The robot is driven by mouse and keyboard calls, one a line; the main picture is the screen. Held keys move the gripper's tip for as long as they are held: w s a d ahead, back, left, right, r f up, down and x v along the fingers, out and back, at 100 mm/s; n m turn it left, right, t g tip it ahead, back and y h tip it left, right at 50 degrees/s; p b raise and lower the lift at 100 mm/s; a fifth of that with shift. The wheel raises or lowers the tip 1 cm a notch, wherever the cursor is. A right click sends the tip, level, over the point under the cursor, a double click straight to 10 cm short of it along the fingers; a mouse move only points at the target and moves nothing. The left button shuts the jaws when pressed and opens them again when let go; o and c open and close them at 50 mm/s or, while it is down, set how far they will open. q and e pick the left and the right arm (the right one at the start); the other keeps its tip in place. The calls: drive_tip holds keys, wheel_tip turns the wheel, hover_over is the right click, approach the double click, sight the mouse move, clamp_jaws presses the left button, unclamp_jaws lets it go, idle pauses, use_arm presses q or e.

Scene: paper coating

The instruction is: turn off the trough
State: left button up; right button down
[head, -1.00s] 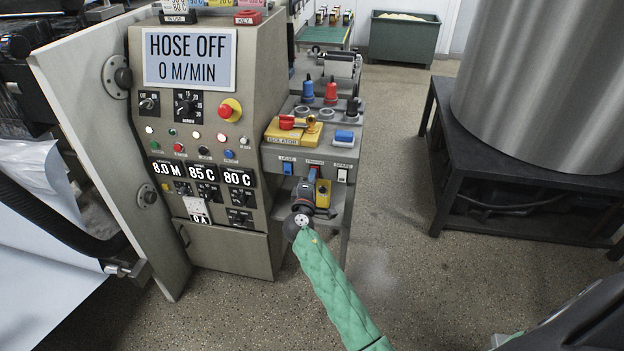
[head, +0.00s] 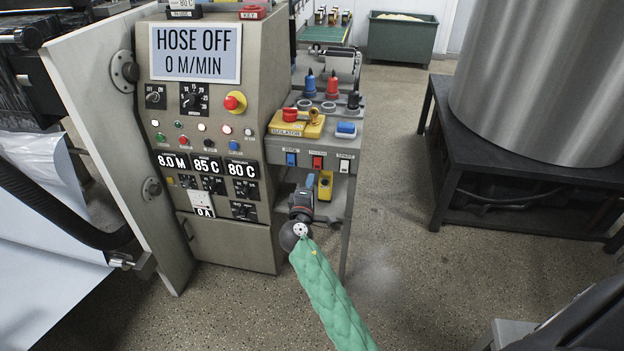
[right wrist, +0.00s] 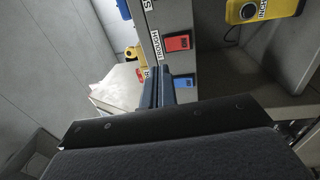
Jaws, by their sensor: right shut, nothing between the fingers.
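The red switch (head: 317,163), in the row on the side cart's front panel, is the trough switch; part of its label is legible, turned sideways, in the right wrist view beside the red switch (right wrist: 178,43). I cannot tell which way its rocker is pressed. My right gripper (head: 310,181) is shut and empty, just below the switch row. In the right wrist view its closed fingers (right wrist: 158,90) point toward the panel, beside the blue switch (right wrist: 183,82) and apart from the red one. My left gripper is not in view.
A white switch (head: 344,166) sits right of the red one. A yellow box (head: 325,186) stands on the shelf beneath. The yellow isolator (head: 298,124) is on top. The control console (head: 215,130) stands left, its display (head: 196,53) reading "HOSE OFF".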

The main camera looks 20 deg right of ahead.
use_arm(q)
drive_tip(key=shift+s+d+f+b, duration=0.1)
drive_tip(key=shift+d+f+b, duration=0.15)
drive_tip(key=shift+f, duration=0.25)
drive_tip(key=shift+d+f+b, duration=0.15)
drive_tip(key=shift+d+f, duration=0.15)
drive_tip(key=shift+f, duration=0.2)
use_arm(e)
drive_tip(key=s+a, duration=0.2)
drive_tip(key=s, duration=0.1)
drive_tip(key=s+a, duration=0.1)
drive_tip(key=shift+s+r, duration=0.15)
drive_tip(key=shift+r, duration=0.2)
